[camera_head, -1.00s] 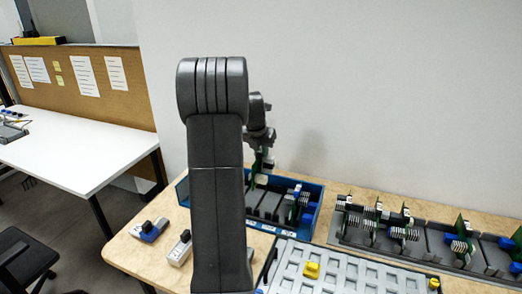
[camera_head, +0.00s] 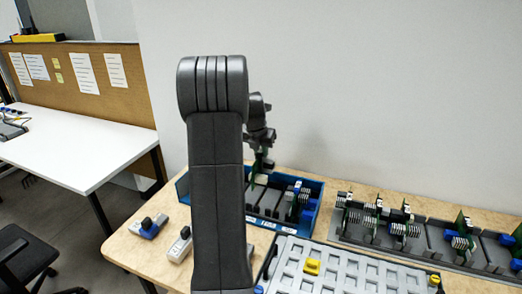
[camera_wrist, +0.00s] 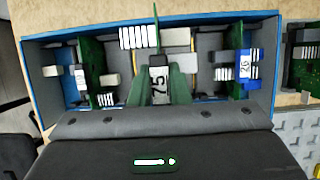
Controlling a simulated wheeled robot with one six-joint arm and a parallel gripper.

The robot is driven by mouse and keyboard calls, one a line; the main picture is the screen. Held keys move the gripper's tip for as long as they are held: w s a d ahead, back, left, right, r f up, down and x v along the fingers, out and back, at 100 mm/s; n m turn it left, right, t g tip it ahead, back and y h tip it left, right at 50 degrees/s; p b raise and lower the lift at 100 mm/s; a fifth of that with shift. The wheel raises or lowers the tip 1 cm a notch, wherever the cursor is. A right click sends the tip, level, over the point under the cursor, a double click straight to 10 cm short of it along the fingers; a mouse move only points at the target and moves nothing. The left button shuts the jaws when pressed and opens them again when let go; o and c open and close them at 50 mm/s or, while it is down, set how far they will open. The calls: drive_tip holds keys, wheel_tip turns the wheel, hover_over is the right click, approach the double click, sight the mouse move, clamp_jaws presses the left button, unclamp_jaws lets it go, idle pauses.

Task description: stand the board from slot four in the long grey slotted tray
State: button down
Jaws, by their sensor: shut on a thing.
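My gripper (camera_wrist: 160,84) is shut on a green board (camera_wrist: 157,30) over the middle of the blue bin. In the head view my gripper (camera_head: 261,164) is at the bin's left part, partly behind my arm. The long grey slotted tray (camera_head: 418,243) lies on the table at right, holding several upright boards with ribbed white and blue parts.
The blue bin (camera_wrist: 102,38) holds other upright boards (camera_wrist: 245,67) at left and right. A light grey pocketed tray (camera_head: 345,272) with yellow pieces lies in front. A wall (camera_head: 390,100) stands behind the table.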

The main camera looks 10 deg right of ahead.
drive_tip(key=shift+f+b, duration=2.55)
drive_tip(key=shift+f, duration=2.65)
idle(1.9)
drive_tip(key=c, duration=1.2)
unclamp_jaws()
drive_tip(key=shift+o, duration=0.2)
